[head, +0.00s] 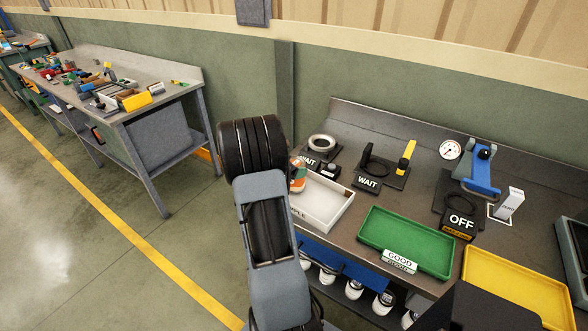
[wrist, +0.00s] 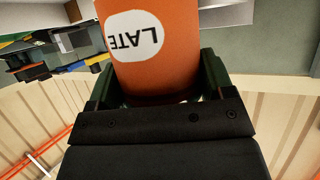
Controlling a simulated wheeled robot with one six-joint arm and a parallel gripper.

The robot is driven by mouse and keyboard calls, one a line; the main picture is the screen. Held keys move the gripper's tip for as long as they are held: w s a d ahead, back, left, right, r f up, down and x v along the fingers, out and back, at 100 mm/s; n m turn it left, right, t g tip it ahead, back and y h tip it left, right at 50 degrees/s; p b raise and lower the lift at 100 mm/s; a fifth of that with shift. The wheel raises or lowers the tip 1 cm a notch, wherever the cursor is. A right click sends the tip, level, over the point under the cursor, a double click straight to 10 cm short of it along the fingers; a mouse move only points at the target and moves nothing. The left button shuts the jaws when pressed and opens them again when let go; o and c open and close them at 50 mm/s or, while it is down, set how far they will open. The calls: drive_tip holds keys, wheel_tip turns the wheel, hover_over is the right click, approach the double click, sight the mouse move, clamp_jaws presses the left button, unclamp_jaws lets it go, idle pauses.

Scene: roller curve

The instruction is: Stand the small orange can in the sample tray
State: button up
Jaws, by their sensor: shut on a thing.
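The orange can (wrist: 165,48) fills the top of the wrist view, with a round white label reading LATE upside down. My gripper (wrist: 157,82) is shut on it, one dark green finger on each side. In the head view a small part of the orange can (head: 298,176) shows beside my arm, over or near the far left end of the sample tray. The white sample tray (head: 342,216) lies on the bench, and the part I can see is empty. My arm hides its left side and part of its label. I cannot tell the can's height above the tray.
A green GOOD tray (head: 448,256) and a yellow tray (head: 478,262) are to the right. Behind stand a grey ring (head: 321,142), a WAIT sign (head: 367,182), a yellow-handled fixture (head: 407,157), a gauge (head: 450,149) and an OFF station (head: 460,224). White bottles (head: 327,277) are below.

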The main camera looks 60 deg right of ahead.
drive_tip(key=shift+f, duration=0.55)
drive_tip(key=shift+f, duration=0.1)
drive_tip(key=o, duration=1)
